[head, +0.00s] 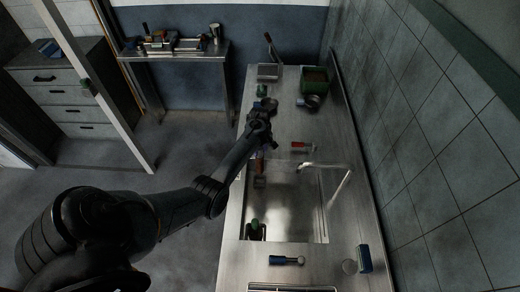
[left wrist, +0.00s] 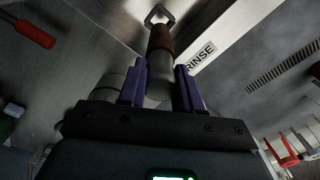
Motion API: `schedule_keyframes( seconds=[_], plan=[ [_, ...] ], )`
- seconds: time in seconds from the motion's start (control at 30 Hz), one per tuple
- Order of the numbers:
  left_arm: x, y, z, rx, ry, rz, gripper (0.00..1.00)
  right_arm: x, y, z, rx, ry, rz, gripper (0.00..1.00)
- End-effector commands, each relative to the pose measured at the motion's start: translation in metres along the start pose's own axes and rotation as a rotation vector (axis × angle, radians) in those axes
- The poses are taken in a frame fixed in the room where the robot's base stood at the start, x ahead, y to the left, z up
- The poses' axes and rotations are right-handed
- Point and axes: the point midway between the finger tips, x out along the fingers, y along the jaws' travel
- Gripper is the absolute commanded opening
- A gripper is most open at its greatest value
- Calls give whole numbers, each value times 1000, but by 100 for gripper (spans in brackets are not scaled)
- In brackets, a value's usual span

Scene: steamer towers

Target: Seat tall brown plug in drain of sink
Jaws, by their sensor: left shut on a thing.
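The tall brown plug (head: 259,164) shows as a brown piece with a grey end, over the far left part of the steel sink (head: 290,205). My left gripper (head: 259,132) is shut at the plug's near end, above the sink's far left rim. In the left wrist view the gripper (left wrist: 160,78) has purple fingers on both sides of a grey cylinder, with the plug's brown part (left wrist: 159,38) and a squarish metal end beyond. I cannot make out the drain clearly. My right gripper is not in view.
A curved faucet (head: 340,180) reaches over the sink from the right. A green-topped dark object (head: 255,230) stands at the sink's near left. A red-handled tool (head: 302,145) lies behind the sink. A blue-handled item (head: 286,260) lies in front. A green bin (head: 314,82) stands farther back.

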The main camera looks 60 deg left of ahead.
Motion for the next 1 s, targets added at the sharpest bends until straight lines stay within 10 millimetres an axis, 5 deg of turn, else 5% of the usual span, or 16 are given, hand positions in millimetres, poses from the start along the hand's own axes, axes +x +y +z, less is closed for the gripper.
schedule_keyframes(
  seconds=[0.3, 1.0],
  plan=[
    [-4, 1, 0, 0, 1, 1, 0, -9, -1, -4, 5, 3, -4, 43],
    [47, 1, 0, 0, 1, 1, 0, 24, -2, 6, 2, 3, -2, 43]
  ],
)
